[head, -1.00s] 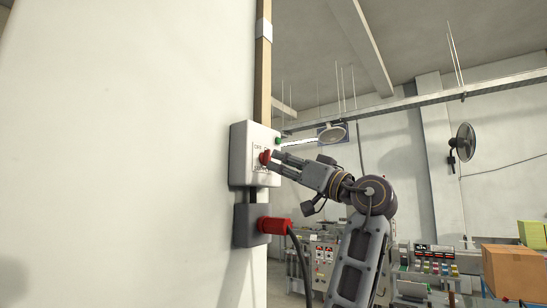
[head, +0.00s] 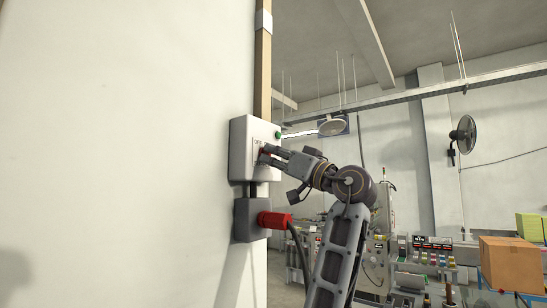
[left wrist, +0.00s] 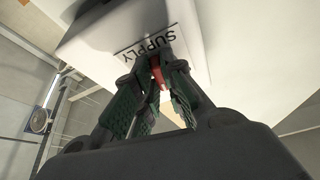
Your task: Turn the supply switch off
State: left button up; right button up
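The supply switch box (head: 240,150) is a pale grey box on the edge of the white wall, with a green lamp (head: 278,135) near its top. Its red switch handle (head: 262,152) is mostly hidden behind my fingertips in the head view. My left gripper (head: 266,154) is at the front of the box. In the left wrist view, the red handle (left wrist: 157,70) sits between the green-padded fingers of the left gripper (left wrist: 155,80), which look closed on it, beside the word SUPPLY. The handle's exact position cannot be told. My right gripper is not in view.
A dark socket box (head: 246,220) with a red plug (head: 274,219) and hanging cable is just below the switch box. A conduit (head: 263,70) runs up above it. Machines, a cardboard box (head: 510,264) and a wall fan (head: 463,135) stand farther back at right.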

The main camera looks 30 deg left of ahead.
pick_arm(q)
jog(key=shift+n, duration=0.7)
grip_shut()
jog(key=shift+w+r+n+g+h, duration=0.2)
jog(key=shift+n+g, duration=1)
jog(key=shift+n, duration=1.1)
jog(key=shift+w+f+n+g+h, duration=0.1)
jog(key=shift+n+g+h, duration=0.15)
jog(key=shift+n+g, duration=1.5)
jog(key=shift+w+r+n+g+h, duration=0.2)
jog(key=shift+n+g, duration=0.45)
jog(key=shift+n, duration=2.2)
jog(key=shift+f+n, duration=0.15)
jog(key=shift+n, duration=0.15)
jog(key=o, duration=0.7)
grip_release()
jog(key=shift+d, duration=0.1)
jog(key=v, duration=1.2)
